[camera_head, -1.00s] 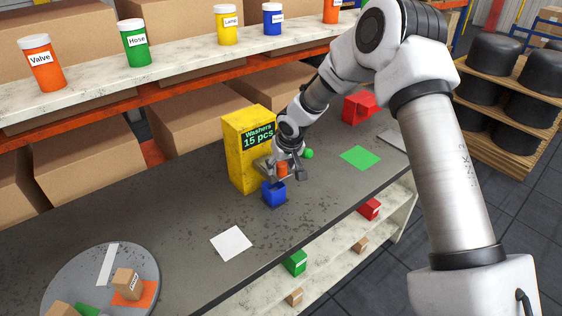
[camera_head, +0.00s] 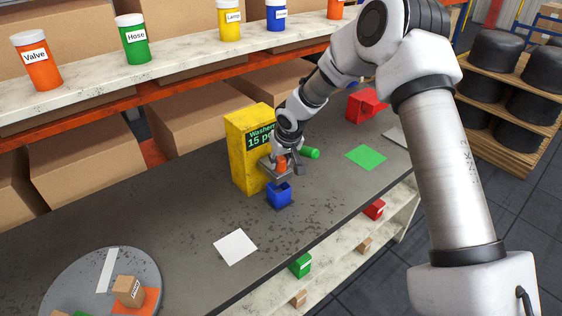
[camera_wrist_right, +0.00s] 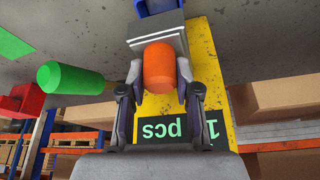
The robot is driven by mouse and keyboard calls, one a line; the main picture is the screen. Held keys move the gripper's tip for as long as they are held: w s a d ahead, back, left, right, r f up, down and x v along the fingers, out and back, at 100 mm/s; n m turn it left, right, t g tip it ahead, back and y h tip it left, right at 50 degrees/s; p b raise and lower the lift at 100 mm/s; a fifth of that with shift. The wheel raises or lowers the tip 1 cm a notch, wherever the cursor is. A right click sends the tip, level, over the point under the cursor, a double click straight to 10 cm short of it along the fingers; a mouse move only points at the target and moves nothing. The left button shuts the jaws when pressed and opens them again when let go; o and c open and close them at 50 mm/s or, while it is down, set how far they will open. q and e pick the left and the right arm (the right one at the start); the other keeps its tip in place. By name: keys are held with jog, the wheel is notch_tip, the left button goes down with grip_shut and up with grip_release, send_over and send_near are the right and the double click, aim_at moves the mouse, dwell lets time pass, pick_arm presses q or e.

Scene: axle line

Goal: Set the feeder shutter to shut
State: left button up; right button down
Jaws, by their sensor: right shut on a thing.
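The yellow feeder (camera_head: 243,165), labelled for washers, stands on the grey bench. Its shutter has an orange handle (camera_head: 282,163) and a grey metal plate at the feeder's front, just above a small blue box (camera_head: 279,197). My right gripper (camera_head: 283,165) is shut on the orange handle. In the right wrist view the handle (camera_wrist_right: 159,66) sits between the two fingers, with the grey plate (camera_wrist_right: 158,32) beyond it. A green handle (camera_head: 310,153) sticks out from the feeder's right side, beside the gripper. My left gripper is not in view.
A white square (camera_head: 235,247) and a green square (camera_head: 366,158) lie on the bench. A red box (camera_head: 366,105) stands farther back. A grey turntable (camera_head: 70,280) with a small carton (camera_head: 130,291) is at the front left. Labelled jars line the shelf behind.

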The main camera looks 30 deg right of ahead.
jog(key=shift+r, duration=0.15)
jog(key=c, duration=0.8)
grip_release()
jog(key=shift+w+a, duration=0.1)
jog(key=shift+a, duration=0.1)
jog(key=v, duration=1.2)
